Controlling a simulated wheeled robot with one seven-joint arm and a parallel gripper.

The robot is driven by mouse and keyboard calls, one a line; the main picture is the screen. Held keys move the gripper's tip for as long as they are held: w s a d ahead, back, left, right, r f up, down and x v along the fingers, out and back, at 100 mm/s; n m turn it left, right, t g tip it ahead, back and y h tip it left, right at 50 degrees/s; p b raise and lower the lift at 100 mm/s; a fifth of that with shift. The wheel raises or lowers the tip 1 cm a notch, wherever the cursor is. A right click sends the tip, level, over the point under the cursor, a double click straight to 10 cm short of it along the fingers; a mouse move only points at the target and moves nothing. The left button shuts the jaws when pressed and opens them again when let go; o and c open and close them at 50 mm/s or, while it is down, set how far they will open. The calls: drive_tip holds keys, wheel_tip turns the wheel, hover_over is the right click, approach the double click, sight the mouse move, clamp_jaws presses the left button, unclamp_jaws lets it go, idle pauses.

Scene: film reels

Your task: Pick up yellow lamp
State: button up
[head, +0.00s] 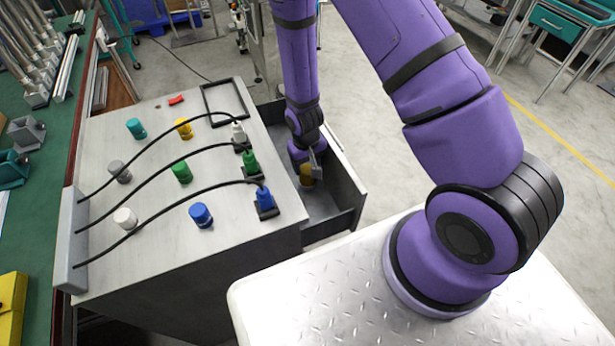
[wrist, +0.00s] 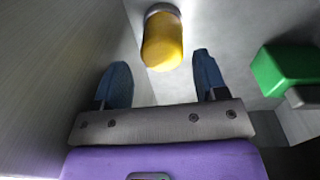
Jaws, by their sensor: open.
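A yellow lamp (head: 306,174) lies inside the open drawer (head: 345,190), partly hidden by my gripper. In the wrist view the yellow lamp (wrist: 162,45) is a rounded yellow cap on a pale base, against a grey surface. My gripper (wrist: 161,62) is open and empty; its two blue fingers point toward the lamp, which appears centred between the fingertips and just past them. I see no finger touching it. In the head view my gripper (head: 314,160) reaches down into the drawer. Another yellow lamp (head: 184,130) stands upright on the cabinet's top panel.
The grey cabinet panel (head: 150,270) holds several coloured lamps and three black cables ending in plugs. A drawer wall runs close along the left in the wrist view. A green block (wrist: 285,68) is to the right of my gripper. A green workbench (head: 40,150) stands at the left.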

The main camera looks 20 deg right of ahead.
sight(307, 170)
drive_tip(key=shift+w+f, duration=0.1)
drive_tip(key=shift+f, duration=2.1)
drive_tip(key=shift+c, duration=0.3)
drive_tip(key=c, duration=0.7)
drive_tip(key=shift+r, duration=0.1)
